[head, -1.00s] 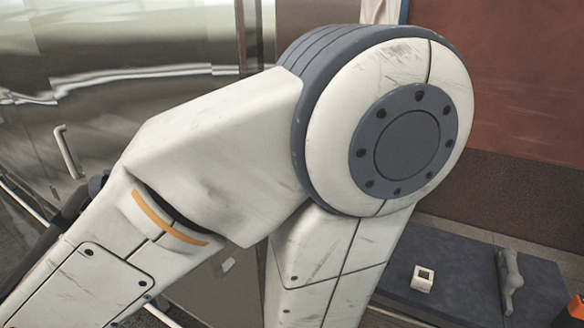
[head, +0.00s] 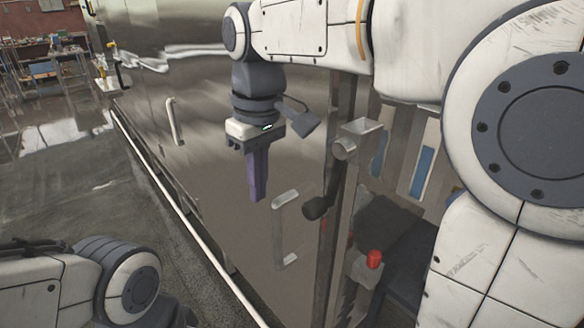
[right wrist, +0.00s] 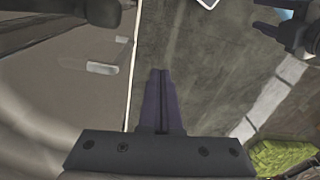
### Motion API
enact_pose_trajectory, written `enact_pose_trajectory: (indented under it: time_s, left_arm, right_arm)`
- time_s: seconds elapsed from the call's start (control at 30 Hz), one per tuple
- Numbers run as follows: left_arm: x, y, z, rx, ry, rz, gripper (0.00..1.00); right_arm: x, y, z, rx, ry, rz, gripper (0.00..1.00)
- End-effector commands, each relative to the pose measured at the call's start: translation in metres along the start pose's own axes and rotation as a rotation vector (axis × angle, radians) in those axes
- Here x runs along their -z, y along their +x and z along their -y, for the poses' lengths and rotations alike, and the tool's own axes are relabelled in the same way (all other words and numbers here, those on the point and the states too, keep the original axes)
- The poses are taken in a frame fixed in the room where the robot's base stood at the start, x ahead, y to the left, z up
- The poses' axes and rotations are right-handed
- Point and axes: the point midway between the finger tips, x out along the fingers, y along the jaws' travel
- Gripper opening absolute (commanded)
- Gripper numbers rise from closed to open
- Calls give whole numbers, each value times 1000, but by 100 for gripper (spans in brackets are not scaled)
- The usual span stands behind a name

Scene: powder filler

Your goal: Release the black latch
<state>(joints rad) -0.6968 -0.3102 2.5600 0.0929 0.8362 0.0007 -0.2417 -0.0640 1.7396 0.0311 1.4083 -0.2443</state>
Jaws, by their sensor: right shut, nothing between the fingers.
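The black latch (head: 318,207) shows in the head view as a dark lever with a rounded black knob, on the edge of the steel machine. My right gripper (head: 257,198) hangs fingers down in front of the steel panel, left of the latch and apart from it. Its purple fingers are together and empty, as the right wrist view (right wrist: 161,75) also shows. My left forearm is at the lower left of the head view, its gripper out of frame. In the right wrist view my left gripper (right wrist: 262,15) appears at the top right, its fingers apart.
A metal bar handle (head: 280,228) stands out from the panel below my right gripper, and another handle (head: 174,122) is farther left. A red knob (head: 374,259) is right of the latch. A pale rail runs along the machine's base. The floor at left is clear.

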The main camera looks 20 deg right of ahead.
Motion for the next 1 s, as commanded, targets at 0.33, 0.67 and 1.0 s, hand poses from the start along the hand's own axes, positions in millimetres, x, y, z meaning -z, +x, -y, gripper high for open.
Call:
enact_pose_trajectory:
  time_s: [0.33,0.67,1.0]
  left_arm:
    - [1,-16,-1,0,0,0,50]
    - [1,-18,-1,0,1,0,50]
    - [2,-31,-2,0,3,0,50]
  right_arm:
    - [6,-82,-72,-35,83,6,0]
    - [3,-39,-74,-35,84,10,0]
    - [-9,16,-76,-37,85,4,0]
